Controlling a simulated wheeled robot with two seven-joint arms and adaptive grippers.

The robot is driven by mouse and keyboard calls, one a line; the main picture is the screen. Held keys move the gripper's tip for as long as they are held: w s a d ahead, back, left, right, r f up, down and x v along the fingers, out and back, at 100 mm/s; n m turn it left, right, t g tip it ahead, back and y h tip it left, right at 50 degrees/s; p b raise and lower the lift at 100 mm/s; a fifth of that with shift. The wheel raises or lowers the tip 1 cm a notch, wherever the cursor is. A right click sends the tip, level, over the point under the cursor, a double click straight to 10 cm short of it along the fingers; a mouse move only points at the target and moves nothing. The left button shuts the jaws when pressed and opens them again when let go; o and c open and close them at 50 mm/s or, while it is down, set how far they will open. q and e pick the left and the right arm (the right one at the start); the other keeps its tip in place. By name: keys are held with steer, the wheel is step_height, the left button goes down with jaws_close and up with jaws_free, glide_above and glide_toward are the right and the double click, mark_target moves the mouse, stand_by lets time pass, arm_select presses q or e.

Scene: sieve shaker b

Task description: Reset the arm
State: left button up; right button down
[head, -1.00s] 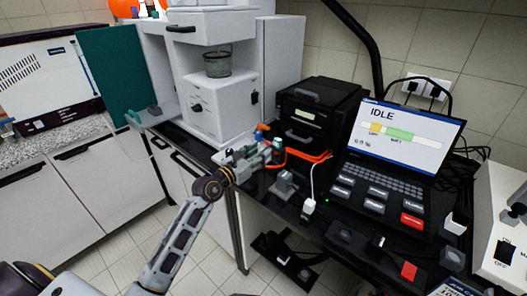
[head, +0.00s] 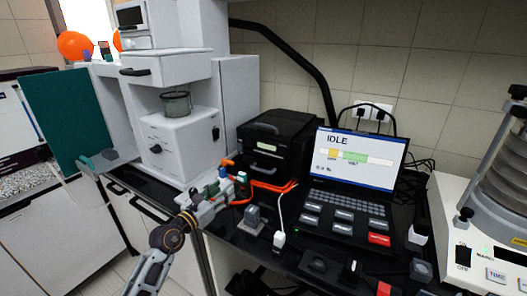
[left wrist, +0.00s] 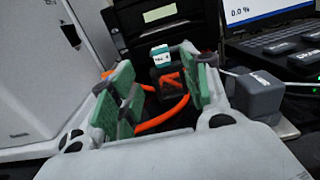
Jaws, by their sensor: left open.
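My left gripper (head: 222,186) is in the lower middle of the head view, above the front edge of the black bench. In the left wrist view its green-padded fingers (left wrist: 155,97) stand apart with nothing held between them. Beyond the fingers are an orange cable (left wrist: 165,118) and a small connector with a white and teal label (left wrist: 161,58). The orange cable also shows in the head view (head: 270,187), just right of the gripper. My right gripper is in neither view.
A black box (head: 275,150), a laptop reading IDLE (head: 355,165) and a grey block (head: 252,220) are to the gripper's right. A sieve shaker (head: 500,190) stands far right.

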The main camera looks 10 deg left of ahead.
arm_select(q)
steer(key=s+a+r+n+t+y, duration=0.3)
steer(key=s+r+n+t+y, duration=0.3)
steer(key=n, duration=0.8)
steer(key=s+a+f+n+g+y, duration=0.4)
steer(key=a+f+n+g+y, duration=0.3)
steer(key=n, duration=0.9)
steer(key=s+d+f+n+g+h, duration=0.25)
steer(key=s+f+n+g, duration=0.45)
steer(key=f, duration=0.6)
steer(key=s+d+f+n+g+h, duration=0.1)
steer(key=s+d+f+g+h, duration=0.5)
steer(key=s+d, duration=0.6)
steer(key=s+a+f+y, duration=0.1)
steer(key=a+f, duration=0.1)
steer(key=f, duration=1.4)
steer(key=s+a+f+y, duration=0.1)
steer(key=a+f, duration=0.1)
steer(key=f, duration=1.5)
steer(key=s+a+f, duration=0.4)
steer(key=s+f, duration=0.6)
steer(key=s+a+f+g, duration=0.1)
steer(key=s+a+f, duration=0.2)
steer(key=s+f, duration=0.7)
steer(key=shift+s+a+f+m+g, duration=0.2)
steer(key=shift+s+a+m+g, duration=0.15)
steer(key=shift+s, duration=0.35)
